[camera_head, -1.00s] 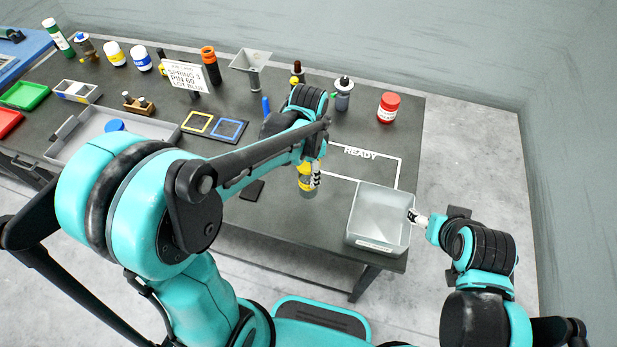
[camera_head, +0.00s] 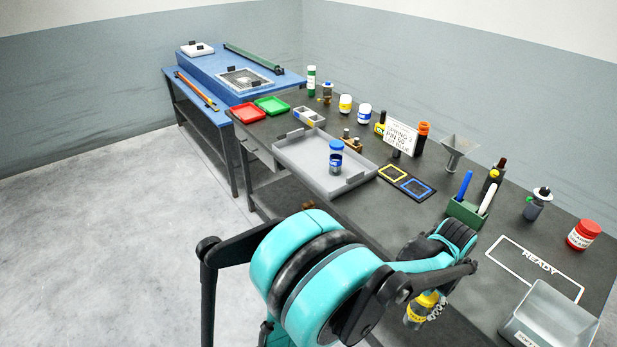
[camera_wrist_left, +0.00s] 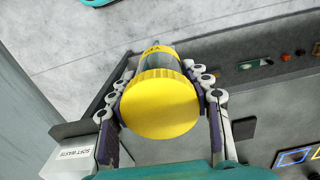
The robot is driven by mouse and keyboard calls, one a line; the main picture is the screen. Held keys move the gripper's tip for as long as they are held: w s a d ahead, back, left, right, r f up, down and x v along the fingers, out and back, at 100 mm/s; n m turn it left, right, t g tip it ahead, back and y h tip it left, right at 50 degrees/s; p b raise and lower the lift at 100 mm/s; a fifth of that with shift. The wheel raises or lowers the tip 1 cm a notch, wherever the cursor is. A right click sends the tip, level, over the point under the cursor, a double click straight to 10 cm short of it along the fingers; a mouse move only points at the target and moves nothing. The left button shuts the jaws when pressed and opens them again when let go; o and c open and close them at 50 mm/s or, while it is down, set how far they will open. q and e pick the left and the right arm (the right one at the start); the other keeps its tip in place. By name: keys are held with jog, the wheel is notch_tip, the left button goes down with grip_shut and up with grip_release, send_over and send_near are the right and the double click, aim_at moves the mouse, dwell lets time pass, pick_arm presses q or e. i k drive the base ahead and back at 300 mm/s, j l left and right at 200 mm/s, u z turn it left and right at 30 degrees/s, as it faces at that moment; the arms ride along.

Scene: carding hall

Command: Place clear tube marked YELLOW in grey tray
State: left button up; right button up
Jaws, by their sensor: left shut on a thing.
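The clear tube with a yellow cap and yellow label (camera_head: 418,311) is in my left gripper (camera_head: 434,305), low in the head view near the bench's front edge. In the left wrist view the round yellow cap (camera_wrist_left: 160,104) faces the camera, and the fingers of the left gripper (camera_wrist_left: 160,85) close on both sides of it. Part of the label lettering shows behind the cap. The grey tray (camera_head: 287,157) lies farther left on the bench, well apart from the gripper. A blue-capped tube (camera_head: 336,158) stands upright in it. My right gripper is out of view.
Yellow and blue outlined squares (camera_head: 405,180) lie right of the tray. A green holder (camera_head: 467,212) with upright pens, a funnel stand (camera_head: 460,150) and a sign (camera_head: 399,138) stand behind. A translucent bin (camera_head: 550,322) is at lower right. Red (camera_head: 235,113) and green (camera_head: 272,105) trays lie beyond.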

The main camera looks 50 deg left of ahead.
aim_at(310, 154)
jog(key=j, duration=3.95)
